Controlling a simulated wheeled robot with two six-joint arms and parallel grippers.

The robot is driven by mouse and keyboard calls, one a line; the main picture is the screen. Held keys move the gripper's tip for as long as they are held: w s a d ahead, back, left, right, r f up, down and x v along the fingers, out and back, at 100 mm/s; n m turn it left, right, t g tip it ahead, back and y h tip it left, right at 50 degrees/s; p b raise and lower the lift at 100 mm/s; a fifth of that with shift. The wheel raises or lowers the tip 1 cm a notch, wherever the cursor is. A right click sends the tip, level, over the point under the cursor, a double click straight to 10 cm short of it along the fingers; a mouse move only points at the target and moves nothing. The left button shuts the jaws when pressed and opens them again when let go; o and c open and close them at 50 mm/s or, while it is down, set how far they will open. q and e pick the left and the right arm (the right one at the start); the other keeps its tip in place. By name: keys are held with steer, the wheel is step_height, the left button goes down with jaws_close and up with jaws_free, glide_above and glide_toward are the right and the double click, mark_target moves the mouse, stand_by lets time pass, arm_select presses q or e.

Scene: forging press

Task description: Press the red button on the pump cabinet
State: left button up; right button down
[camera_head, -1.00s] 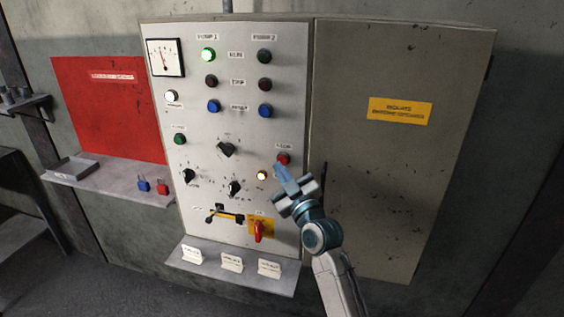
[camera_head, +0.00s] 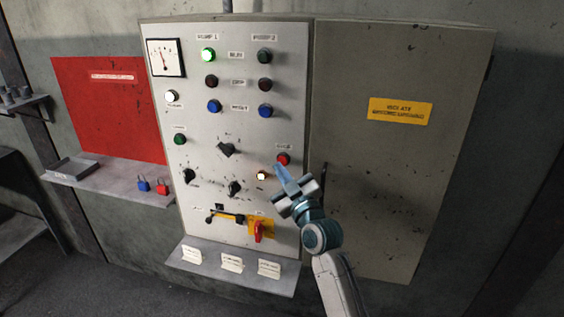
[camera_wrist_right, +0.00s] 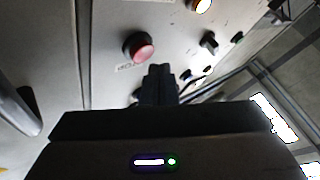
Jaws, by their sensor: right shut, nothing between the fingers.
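The pump cabinet (camera_head: 205,130) is a light grey panel with lamps, knobs and buttons. Its red button (camera_head: 283,159) is at the right side of the panel, below the blue buttons. It also shows in the right wrist view as a round, raised red button (camera_wrist_right: 138,47). My right gripper (camera_head: 278,170) is shut and empty, with its tips just below the red button in the head view. In the right wrist view the fingers (camera_wrist_right: 158,72) end beside the button; whether they touch the panel I cannot tell. My left gripper is not in view.
A red rotary switch (camera_head: 258,232) on a yellow plate and a lit lamp (camera_head: 261,176) are close to the right gripper. A cabinet door handle stands right of the button. A ledge (camera_head: 230,278) with labels is below; a side shelf (camera_head: 110,179) holds padlocks.

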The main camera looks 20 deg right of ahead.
steer(key=shift+w+d, duration=0.1)
stand_by(0.7)
steer(key=shift+w+d, duration=0.2)
steer(key=shift+w, duration=0.1)
steer(key=shift+w+d+b, duration=0.2)
steer(key=shift+w+b, duration=0.1)
steer(key=shift+b, duration=0.2)
stand_by(0.6)
stand_by(0.3)
steer(key=shift+s+a, duration=0.5)
steer(key=shift+s, duration=0.2)
steer(key=s+a, duration=0.1)
steer(key=s, duration=0.1)
steer(key=s+a, duration=0.1)
steer(key=s, duration=0.1)
steer(key=shift+a+b, duration=0.3)
steer(key=shift+a, duration=0.05)
